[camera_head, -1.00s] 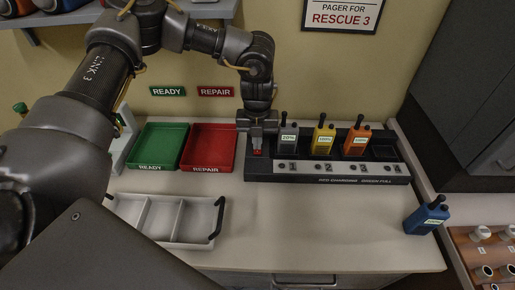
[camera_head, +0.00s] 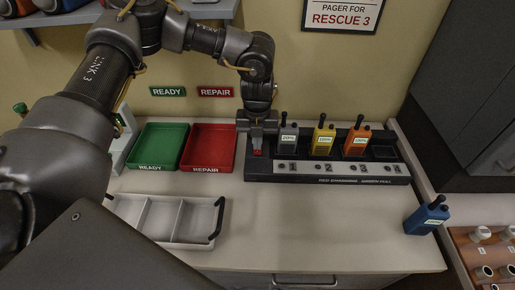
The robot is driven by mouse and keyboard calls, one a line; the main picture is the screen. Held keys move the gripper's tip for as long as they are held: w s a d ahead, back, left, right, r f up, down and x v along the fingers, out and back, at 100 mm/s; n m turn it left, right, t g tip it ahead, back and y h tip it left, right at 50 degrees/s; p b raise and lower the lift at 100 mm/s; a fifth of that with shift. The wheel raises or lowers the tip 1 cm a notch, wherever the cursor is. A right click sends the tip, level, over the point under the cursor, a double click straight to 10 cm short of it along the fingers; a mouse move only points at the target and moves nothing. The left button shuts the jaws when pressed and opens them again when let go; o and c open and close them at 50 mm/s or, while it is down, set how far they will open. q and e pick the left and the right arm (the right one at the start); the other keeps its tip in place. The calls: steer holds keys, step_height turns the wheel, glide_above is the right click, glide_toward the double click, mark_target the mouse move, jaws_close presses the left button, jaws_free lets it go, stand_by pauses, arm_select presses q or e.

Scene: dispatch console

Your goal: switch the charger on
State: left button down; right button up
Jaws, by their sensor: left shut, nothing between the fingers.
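The charger (camera_head: 330,173) is a long black dock with numbered slots, at the back of the worktop in the head view. A small red switch (camera_head: 257,152) sits at the charger's left end. My left gripper (camera_head: 257,147) points down at this switch, shut and empty, and partly covers it. I cannot tell whether its fingertips touch the switch or whether the switch is on. My right gripper is not in view.
A green READY tray (camera_head: 140,166) and a red REPAIR tray (camera_head: 205,167) lie left of the charger. A white divided tray (camera_head: 190,245) is in front of them. A blue radio (camera_head: 427,217) stands at the right edge. The worktop's front middle is clear.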

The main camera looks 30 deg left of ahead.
mark_target(257, 152)
arm_select(q)
steer(key=shift+f+b, duration=0.5)
steer(key=shift+f, duration=0.4)
stand_by(0.8)
steer(key=shift+r+p, duration=2.8)
steer(key=shift+r, duration=0.7)
